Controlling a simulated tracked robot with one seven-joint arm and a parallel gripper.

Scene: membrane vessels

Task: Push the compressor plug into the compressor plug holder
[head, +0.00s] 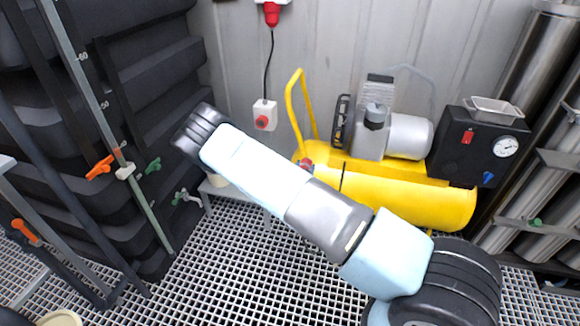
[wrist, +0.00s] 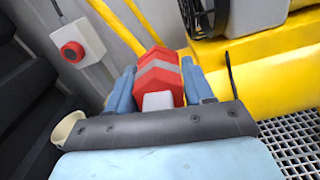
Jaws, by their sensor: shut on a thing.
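In the wrist view, my gripper (wrist: 158,66) has its two blue fingers on either side of a red plug with a grey band (wrist: 158,76), shut on it. The plug's far end points toward the yellow compressor frame (wrist: 215,50). I cannot tell whether it touches anything there. In the head view my own arm hides the gripper. A small red part (head: 306,163) shows just past the arm, at the left end of the yellow compressor (head: 400,195); I cannot tell whether it is the held plug. I cannot clearly make out the plug holder.
A white switch box with a red button (head: 264,115) is on the wall, with a black cable up to a red connector (head: 271,14). Black tanks (head: 150,75) stand left. A black gauge panel (head: 480,145) and steel cylinders are right. Grating floor (head: 230,260) is partly open.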

